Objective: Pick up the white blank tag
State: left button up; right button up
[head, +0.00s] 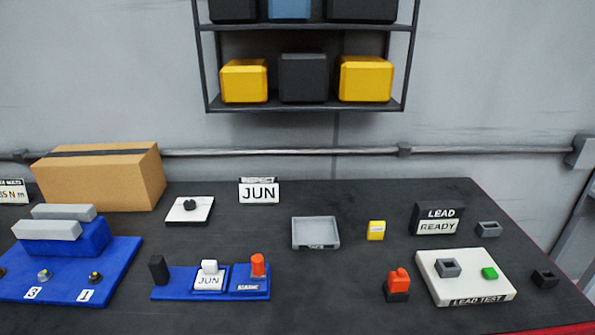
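Neither of my grippers is in view. A small plain white piece (209,267) stands upright at the middle of the low blue fixture (177,284); it could be the blank tag, but I cannot tell for sure. A black block (158,269) stands at the fixture's left end. A red-orange knob (258,264) stands at its right end. A white plate (180,217) with a black knob lies behind the fixture. No gripper touches any of these.
An empty grey tray (297,244) and a yellow block (376,231) are mid-table. A white LEAD TEST board (460,287) and a red-orange switch (398,281) are at right. A blue base (120,262) and a cardboard box (97,180) are at left. The front centre is clear.

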aim_at(211, 278)
jog(key=k+l+u, duration=0.25)
jog(key=l, duration=0.15)
jog(key=k+l+u, duration=0.2)
jog(key=l, duration=0.2)
jog(key=k+l+u, duration=0.25)
jog(key=i+l, duration=0.05)
jog(key=l, duration=0.05)
